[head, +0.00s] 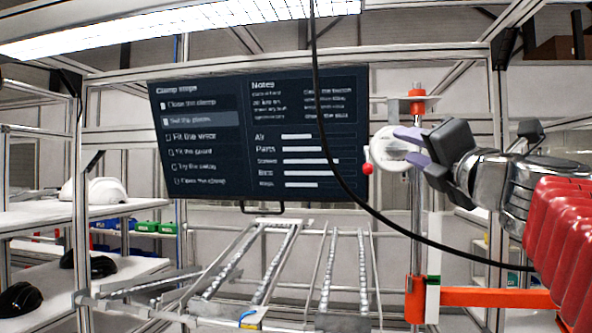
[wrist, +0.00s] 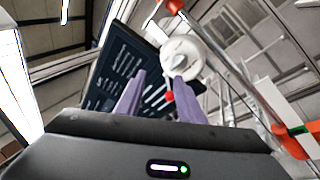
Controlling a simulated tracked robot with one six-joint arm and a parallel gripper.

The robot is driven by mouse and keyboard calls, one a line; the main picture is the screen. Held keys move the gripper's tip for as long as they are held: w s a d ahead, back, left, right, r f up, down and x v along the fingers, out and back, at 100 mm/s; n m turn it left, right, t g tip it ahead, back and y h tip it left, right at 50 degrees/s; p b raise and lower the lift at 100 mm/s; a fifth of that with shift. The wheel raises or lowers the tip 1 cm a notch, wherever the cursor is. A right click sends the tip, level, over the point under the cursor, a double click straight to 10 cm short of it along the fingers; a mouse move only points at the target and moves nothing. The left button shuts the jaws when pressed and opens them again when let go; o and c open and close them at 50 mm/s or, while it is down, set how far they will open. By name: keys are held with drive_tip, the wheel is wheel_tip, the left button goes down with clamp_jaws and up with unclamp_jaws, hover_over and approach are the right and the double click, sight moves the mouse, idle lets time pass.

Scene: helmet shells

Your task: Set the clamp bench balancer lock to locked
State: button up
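A round white balancer drum (head: 392,150) hangs at an orange-and-metal post, with a red ball knob (head: 368,169) at its lower left. I take the knob for the lock, but no locked or unlocked mark can be read. My gripper (head: 408,147) has purple fingers and reaches in from the right, overlapping the drum in the head view. In the wrist view the fingers (wrist: 158,82) are apart with nothing between them. The drum (wrist: 185,56) and the red knob (wrist: 169,96) show beyond them. I cannot tell whether a finger touches the drum.
A dark screen (head: 260,140) with clamp steps and notes hangs behind. A black cable (head: 340,165) loops across the front. The metal post (head: 416,235) has an orange bracket (head: 480,297) low down. Rail racks (head: 260,262) stand below; shelves with helmet shells (head: 95,190) are left.

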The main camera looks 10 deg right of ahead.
sight(368, 165)
drive_tip(key=shift+s+a+f+n+g+y, duration=0.15)
drive_tip(key=shift+s+f+n+g+y, duration=0.15)
drive_tip(key=shift+f+n+g+y, duration=0.6)
drive_tip(key=shift+s+a+f+n+g+y, duration=0.1)
drive_tip(key=shift+s+f+n+g+y, duration=0.25)
drive_tip(key=shift+n, duration=1.1)
drive_tip(key=shift+s+a+f+n+g+y, duration=0.15)
drive_tip(key=shift+s+f+n+g+y, duration=0.15)
drive_tip(key=shift+f+n+g+y, duration=0.6)
drive_tip(key=shift+r+n+t+h, duration=0.25)
drive_tip(key=shift+r+t, duration=0.05)
drive_tip(key=shift+t, duration=0.05)
drive_tip(key=x, duration=1.3)
drive_tip(key=shift+w, duration=0.35)
drive_tip(key=shift+c, duration=0.3)
clamp_jaws()
